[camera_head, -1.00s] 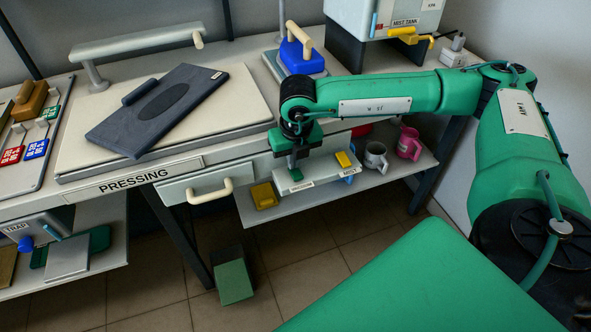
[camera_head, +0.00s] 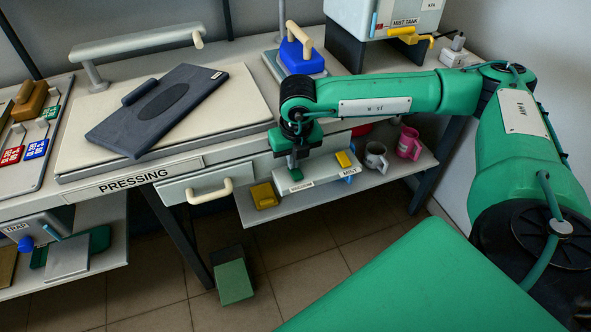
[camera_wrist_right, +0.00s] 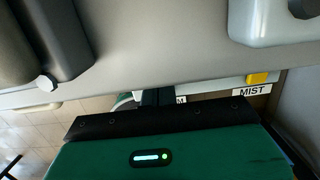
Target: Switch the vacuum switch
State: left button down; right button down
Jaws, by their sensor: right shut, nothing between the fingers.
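The switch panel (camera_head: 322,174) is a pale strip at the front of the table, with a label reading VACUUM (camera_head: 301,186) on its left and MIST (camera_head: 349,171) on its right. My right gripper (camera_head: 294,160) points down at the panel's left part, just above the VACUUM label. It is shut and empty. A small green piece (camera_head: 296,174) shows at its tip; I cannot tell whether it is the vacuum switch or part of the gripper. In the right wrist view the gripper (camera_wrist_right: 150,98) covers most of the VACUUM label, leaving its last letter visible. My left gripper is not in view.
The yellow mist switch (camera_head: 343,159) sits right of the gripper. A drawer handle (camera_head: 212,192) sticks out to the left. A lower shelf holds a yellow block (camera_head: 264,195), a grey mug (camera_head: 376,157) and a pink mug (camera_head: 409,143). A pressing board (camera_head: 245,100) lies above.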

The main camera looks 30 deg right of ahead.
jog(key=shift+s+a+r+p, duration=0.1)
jog(key=shift+s+r+p, duration=0.1)
jog(key=shift+r+p, duration=0.7)
jog(key=shift+s+a+r+p, duration=0.15)
jog(key=shift+r+p, duration=0.25)
jog(key=shift+r, duration=0.85)
jog(key=shift+d+r, duration=0.1)
